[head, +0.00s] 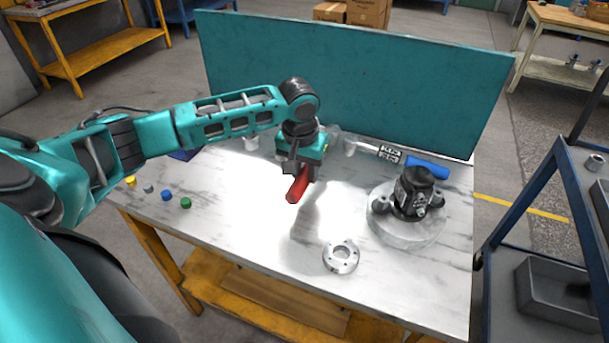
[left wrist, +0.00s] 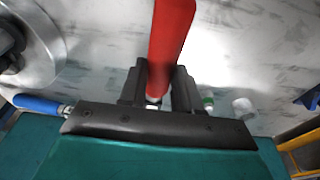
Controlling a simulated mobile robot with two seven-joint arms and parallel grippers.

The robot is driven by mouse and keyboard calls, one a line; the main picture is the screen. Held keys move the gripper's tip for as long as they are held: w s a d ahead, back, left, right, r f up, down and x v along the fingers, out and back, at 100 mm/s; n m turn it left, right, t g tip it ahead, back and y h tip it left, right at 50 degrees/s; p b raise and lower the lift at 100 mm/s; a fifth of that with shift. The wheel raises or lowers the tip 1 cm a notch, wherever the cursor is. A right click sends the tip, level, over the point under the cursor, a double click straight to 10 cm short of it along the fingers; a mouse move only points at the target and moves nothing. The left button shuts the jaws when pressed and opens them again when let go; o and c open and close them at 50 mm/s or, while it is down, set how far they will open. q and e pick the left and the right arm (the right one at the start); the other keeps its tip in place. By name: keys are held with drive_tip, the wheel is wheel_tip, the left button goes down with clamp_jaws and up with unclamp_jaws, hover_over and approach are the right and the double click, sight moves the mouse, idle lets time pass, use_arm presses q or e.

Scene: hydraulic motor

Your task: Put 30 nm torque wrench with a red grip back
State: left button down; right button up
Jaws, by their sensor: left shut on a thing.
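The torque wrench with a red grip (head: 298,186) is held by my left gripper (head: 297,168) over the middle of the marble-topped table. In the left wrist view the red grip (left wrist: 171,40) runs up from between the two dark fingers of the gripper (left wrist: 160,92). The gripper is shut on it. The rest of the wrench is hidden behind the gripper. My right gripper is not in view.
A black hydraulic motor (head: 415,190) stands on a round pale base (head: 407,230) at the right. A metal flange ring (head: 341,256) lies near the front edge. Several small coloured caps (head: 167,195) lie at the left. A teal panel (head: 350,85) closes the back.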

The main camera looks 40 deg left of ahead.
use_arm(q)
drive_tip(key=shift+f, duration=0.85)
drive_tip(key=c, duration=0.8)
unclamp_jaws()
drive_tip(key=r, duration=0.4)
drive_tip(key=s+r+p, duration=0.1)
drive_tip(key=r, duration=0.3)
drive_tip(key=s+r, duration=0.1)
drive_tip(key=r, duration=0.3)
drive_tip(key=shift+d+p, duration=0.25)
drive_tip(key=shift+p, duration=0.05)
